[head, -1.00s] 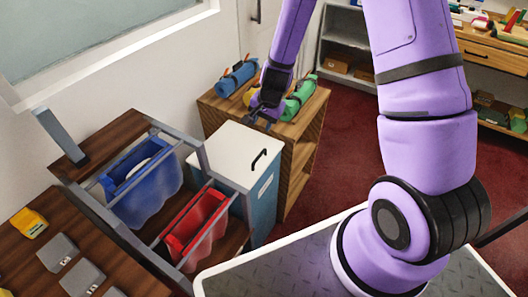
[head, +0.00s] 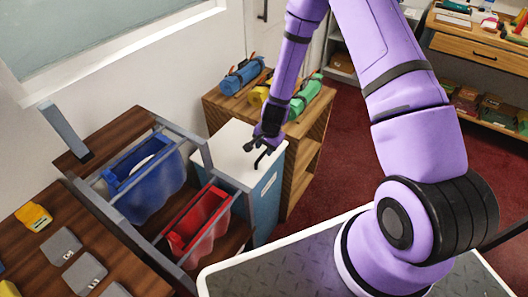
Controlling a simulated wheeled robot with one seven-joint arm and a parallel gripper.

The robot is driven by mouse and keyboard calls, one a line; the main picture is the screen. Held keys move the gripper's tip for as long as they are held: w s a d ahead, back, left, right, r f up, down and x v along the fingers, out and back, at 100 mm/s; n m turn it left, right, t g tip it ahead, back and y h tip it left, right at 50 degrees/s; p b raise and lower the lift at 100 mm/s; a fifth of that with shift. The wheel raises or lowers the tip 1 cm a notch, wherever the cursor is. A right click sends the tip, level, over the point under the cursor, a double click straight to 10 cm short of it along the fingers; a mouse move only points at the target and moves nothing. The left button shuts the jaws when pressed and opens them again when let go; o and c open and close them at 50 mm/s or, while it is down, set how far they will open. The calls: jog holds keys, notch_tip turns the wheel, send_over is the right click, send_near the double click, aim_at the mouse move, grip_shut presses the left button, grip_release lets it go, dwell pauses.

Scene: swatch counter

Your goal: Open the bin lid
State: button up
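The bin (head: 266,205) is a blue-sided box with a white lid (head: 236,150), standing between the frame of hanging bags and the wooden shelf. The lid is shut. A black handle (head: 262,158) stands on the lid near its right edge. My gripper (head: 258,150) reaches down from above and is at the handle, over the lid. The fingers are small and dark here and overlap the handle, so I cannot tell whether they touch it or are closed on it.
A wooden shelf (head: 300,140) with blue, yellow and green rolls stands behind the bin. A blue bag (head: 150,190) and a red bag (head: 200,222) hang in a grey frame at left. Red carpet (head: 345,150) is open to the right.

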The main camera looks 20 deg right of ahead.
aim_at(263, 154)
jog(key=shift+w+a+f, duration=0.1)
jog(key=shift+f, duration=0.65)
jog(key=shift+w+a+f, duration=0.1)
jog(key=shift+f, duration=0.65)
jog(key=shift+c, duration=0.2)
grip_shut()
